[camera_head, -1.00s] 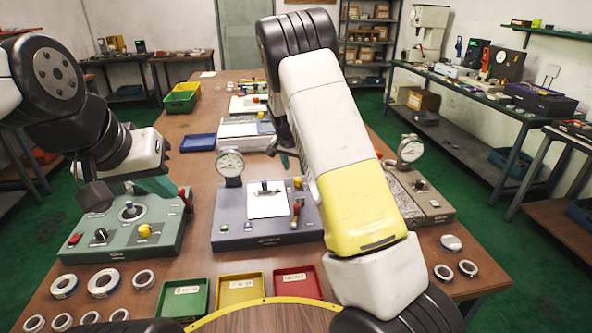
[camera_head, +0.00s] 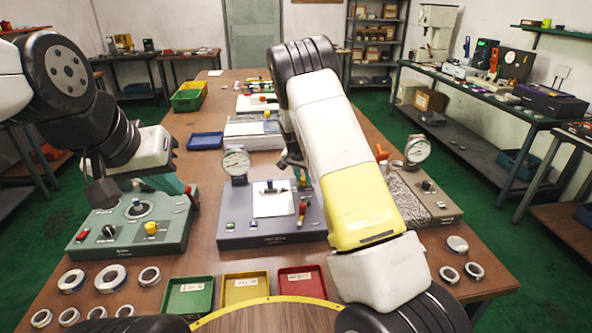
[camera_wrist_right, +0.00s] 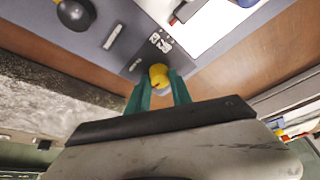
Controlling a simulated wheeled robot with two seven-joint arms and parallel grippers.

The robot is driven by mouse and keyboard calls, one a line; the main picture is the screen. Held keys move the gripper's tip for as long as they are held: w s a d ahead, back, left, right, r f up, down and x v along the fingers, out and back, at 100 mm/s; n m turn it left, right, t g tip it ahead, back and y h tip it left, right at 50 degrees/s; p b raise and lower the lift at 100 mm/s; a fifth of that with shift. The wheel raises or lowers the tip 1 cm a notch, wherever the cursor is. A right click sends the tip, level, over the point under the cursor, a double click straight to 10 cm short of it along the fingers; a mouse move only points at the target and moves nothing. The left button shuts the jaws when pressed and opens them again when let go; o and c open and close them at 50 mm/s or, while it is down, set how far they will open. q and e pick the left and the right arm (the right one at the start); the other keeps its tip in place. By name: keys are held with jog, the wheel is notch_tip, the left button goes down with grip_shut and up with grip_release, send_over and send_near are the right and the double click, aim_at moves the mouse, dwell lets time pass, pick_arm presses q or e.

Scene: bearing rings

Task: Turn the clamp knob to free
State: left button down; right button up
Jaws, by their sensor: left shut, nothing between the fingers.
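The grey gauge fixture (camera_head: 240,225) stands mid-table, with a white plate, a red-topped lever and a dial gauge (camera_head: 236,163). A yellow knob (camera_wrist_right: 158,75) at the fixture's edge shows in the right wrist view; in the head view my right arm hides most of that corner. My right gripper (camera_wrist_right: 160,80) has its two teal fingers on either side of the yellow knob, near its tips. Whether they press on it is unclear. My left gripper (camera_head: 178,186) is shut and empty above the green fixture (camera_head: 165,235), which carries a black knob and another yellow knob (camera_head: 151,228).
Green (camera_head: 188,312), yellow (camera_head: 246,299) and red (camera_head: 302,294) trays lie at the front, with several loose rings to their left. A stone block with a second gauge (camera_head: 417,149) stands right of my right arm. A blue tray (camera_head: 205,141) lies farther back.

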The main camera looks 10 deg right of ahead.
grip_shut()
jog(key=n+y, duration=0.1)
jog(key=n, duration=0.1)
jog(key=n+y, duration=0.1)
jog(key=n, duration=0.2)
jog(key=shift+d+t, duration=0.2)
jog(key=shift+t, duration=0.1)
jog(key=n+y, duration=0.1)
jog(key=n, duration=0.2)
jog(key=shift+d+n, duration=0.1)
jog(key=shift+n, duration=0.2)
jog(key=n+g+y, duration=0.1)
jog(key=n+y, duration=0.1)
jog(key=n, duration=0.3)
jog(key=shift+w+d+n+g+y, duration=0.1)
jog(key=shift+n+g+y, duration=0.2)
jog(key=shift+n, duration=0.8)
jog(key=shift+n+g+y, duration=0.2)
jog(key=shift+n+g, duration=0.2)
jog(key=shift+n, duration=0.7)
jog(key=shift+f, duration=0.1)
jog(key=o, duration=1)
grip_release()
jog(key=shift+o, duration=0.2)
